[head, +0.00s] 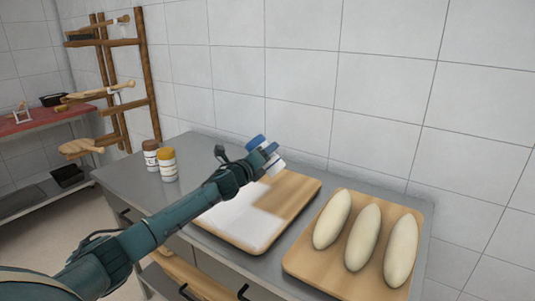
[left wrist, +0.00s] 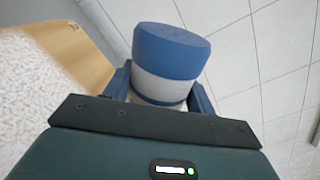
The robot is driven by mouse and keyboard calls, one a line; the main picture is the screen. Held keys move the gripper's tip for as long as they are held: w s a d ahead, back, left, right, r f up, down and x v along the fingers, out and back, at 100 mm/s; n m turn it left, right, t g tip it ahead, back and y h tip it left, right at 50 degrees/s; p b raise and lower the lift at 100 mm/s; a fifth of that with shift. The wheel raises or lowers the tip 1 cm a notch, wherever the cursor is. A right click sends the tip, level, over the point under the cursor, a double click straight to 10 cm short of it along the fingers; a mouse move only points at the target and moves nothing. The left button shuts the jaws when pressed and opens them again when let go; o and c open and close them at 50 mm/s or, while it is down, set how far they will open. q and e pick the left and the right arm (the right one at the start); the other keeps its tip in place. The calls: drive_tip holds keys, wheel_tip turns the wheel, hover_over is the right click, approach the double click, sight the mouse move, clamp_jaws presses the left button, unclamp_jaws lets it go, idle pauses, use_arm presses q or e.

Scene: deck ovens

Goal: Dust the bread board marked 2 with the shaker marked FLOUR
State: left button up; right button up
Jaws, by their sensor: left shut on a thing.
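A shaker with a blue cap and a white body (left wrist: 165,85) is held in my left gripper (head: 264,157); its blue cap also shows in the head view (head: 255,141). The gripper is shut on it, above the far part of a wooden board (head: 291,196). I cannot read the shaker's label. White powder covers the left and near part of this board; the right far part is bare wood. The powdered board also shows at the left of the left wrist view (left wrist: 75,50), with a mark too small to read. My right gripper is not in view.
A second board (head: 300,262) with three pale loaves lies to the right. A brown-capped jar (head: 151,158) and a yellow-capped jar (head: 168,168) stand at the counter's left. A wooden rack (head: 147,75) and a red-topped table (head: 40,122) are at far left.

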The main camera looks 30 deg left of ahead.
sight(252, 142)
use_arm(q)
drive_tip(key=a+r+m, duration=0.1)
drive_tip(key=m, duration=0.1)
drive_tip(key=a+r+m+p, duration=0.1)
drive_tip(key=m, duration=0.2)
drive_tip(key=shift+a+r, duration=0.15)
drive_tip(key=shift+a, duration=0.05)
drive_tip(key=m, duration=0.1)
drive_tip(key=a+m, duration=0.1)
drive_tip(key=m, duration=0.1)
drive_tip(key=r+m+p, duration=0.1)
drive_tip(key=shift+a, duration=0.25)
drive_tip(key=shift+a, duration=0.1)
